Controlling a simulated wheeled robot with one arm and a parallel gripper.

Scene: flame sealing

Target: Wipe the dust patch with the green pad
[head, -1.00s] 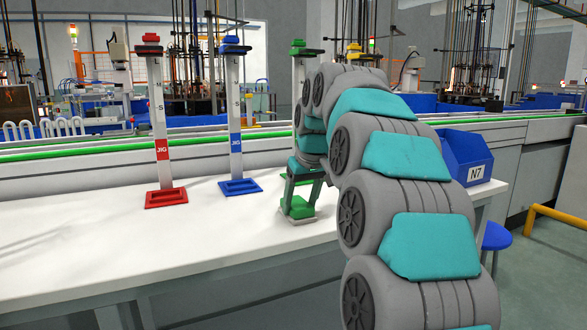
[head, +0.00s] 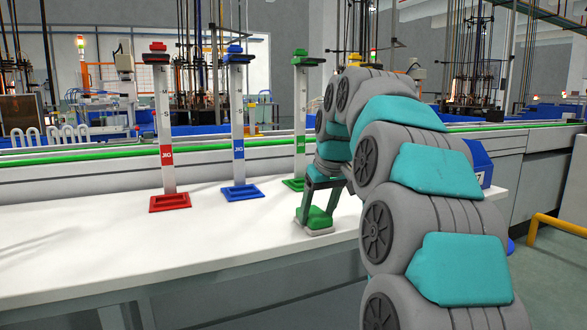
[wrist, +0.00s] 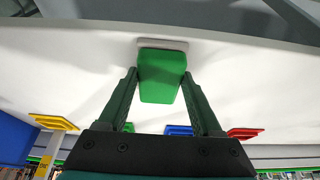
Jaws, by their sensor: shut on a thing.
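The green pad (head: 315,217) is a green block with a pale grey underside. My gripper (head: 319,200) is shut on its sides and holds it upright at the white tabletop (head: 110,250), near the front edge, in front of the green jig. I cannot tell whether its underside touches the table. In the wrist view the pad (wrist: 162,80) sits between the two dark green fingers, with its pale layer (wrist: 162,43) on the far side. I cannot clearly make out a dust patch; only faint grey shading shows on the tabletop.
Red (head: 168,150), blue (head: 238,145) and green (head: 300,130) jig stands rise along the back of the table. A blue bin (head: 480,165) is partly hidden behind my arm at the right. The table's left and middle front are clear.

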